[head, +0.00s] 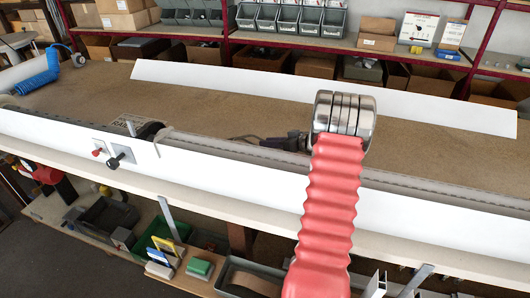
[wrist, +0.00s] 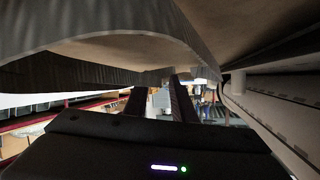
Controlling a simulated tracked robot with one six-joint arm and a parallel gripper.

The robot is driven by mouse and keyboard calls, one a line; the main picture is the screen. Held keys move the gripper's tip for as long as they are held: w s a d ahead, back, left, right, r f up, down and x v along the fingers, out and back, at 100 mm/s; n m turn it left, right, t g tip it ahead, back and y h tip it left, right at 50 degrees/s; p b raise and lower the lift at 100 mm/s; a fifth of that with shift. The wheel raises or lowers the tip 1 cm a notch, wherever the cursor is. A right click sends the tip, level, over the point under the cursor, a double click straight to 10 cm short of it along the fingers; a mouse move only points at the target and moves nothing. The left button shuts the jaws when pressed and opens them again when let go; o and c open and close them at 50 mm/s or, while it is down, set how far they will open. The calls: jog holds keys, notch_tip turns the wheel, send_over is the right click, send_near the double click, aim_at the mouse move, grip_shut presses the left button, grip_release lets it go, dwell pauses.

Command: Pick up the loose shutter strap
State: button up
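My gripper (wrist: 158,90) shows in the wrist view as two dark fingers standing apart, with background visible between them. It looks open and empty. In the head view, my gripper (head: 290,139) is a small dark shape low over the bench, left of my silver wrist and partly hidden. A grey ribbed band (wrist: 70,75) curves close above the fingers in the wrist view; it may be the shutter strap, but I cannot tell for sure. In the head view, a pale curled strip (head: 163,140) at the left end of the white profile may also be strap.
A long white profile (head: 240,174) runs along the bench's front, with a red and a black knob at left. Another white profile (head: 330,92) lies at the back. Brown bench top (head: 225,108) between them is mostly clear. A blue coiled hose (head: 40,80) is far left.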

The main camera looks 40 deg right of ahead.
grip_shut()
jog(key=shift+r, duration=0.1)
notch_tip(320, 180, up, 18)
dwell(0.8)
dwell(0.4)
